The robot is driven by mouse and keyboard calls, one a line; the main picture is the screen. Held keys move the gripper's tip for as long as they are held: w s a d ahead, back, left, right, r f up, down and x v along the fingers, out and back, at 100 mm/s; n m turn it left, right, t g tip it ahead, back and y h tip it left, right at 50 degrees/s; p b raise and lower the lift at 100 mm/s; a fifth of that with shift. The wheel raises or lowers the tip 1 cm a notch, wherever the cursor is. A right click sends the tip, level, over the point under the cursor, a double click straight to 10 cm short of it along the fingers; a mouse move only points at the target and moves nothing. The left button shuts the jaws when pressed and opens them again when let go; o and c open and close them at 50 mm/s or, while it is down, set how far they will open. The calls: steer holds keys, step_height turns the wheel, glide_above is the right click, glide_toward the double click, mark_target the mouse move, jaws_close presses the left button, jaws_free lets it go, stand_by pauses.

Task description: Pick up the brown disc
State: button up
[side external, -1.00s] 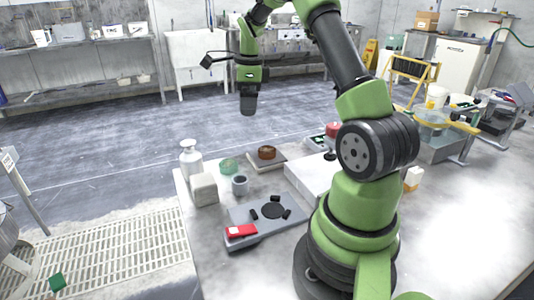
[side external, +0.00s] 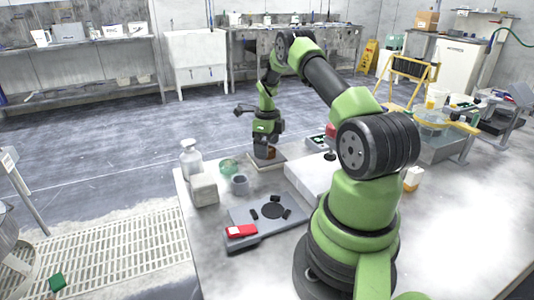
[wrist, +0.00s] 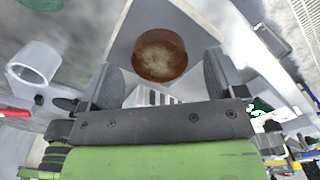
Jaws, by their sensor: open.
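The brown disc (wrist: 159,54) is a short round brown piece with a paler, mottled top. In the wrist view it sits on a grey square plate (wrist: 121,47), just beyond and between my two fingertips. My gripper (wrist: 160,80) is open, one dark finger on each side of the disc, with nothing held. In the side view my gripper (side external: 265,152) is low over the plate (side external: 280,162) and hides most of the disc (side external: 271,153). I cannot tell whether the fingers touch it.
A grey ring-shaped cup (side external: 240,185), a green round item (side external: 229,166), a white block (side external: 204,189) and a bottle (side external: 190,157) stand left of the plate. A grey fixture with dark pads (side external: 258,222) and a red piece (side external: 241,231) lies nearer. A white slab (side external: 312,178) is at right.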

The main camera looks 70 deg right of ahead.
steer(key=shift+f, duration=0.65)
steer(key=c, duration=1.1)
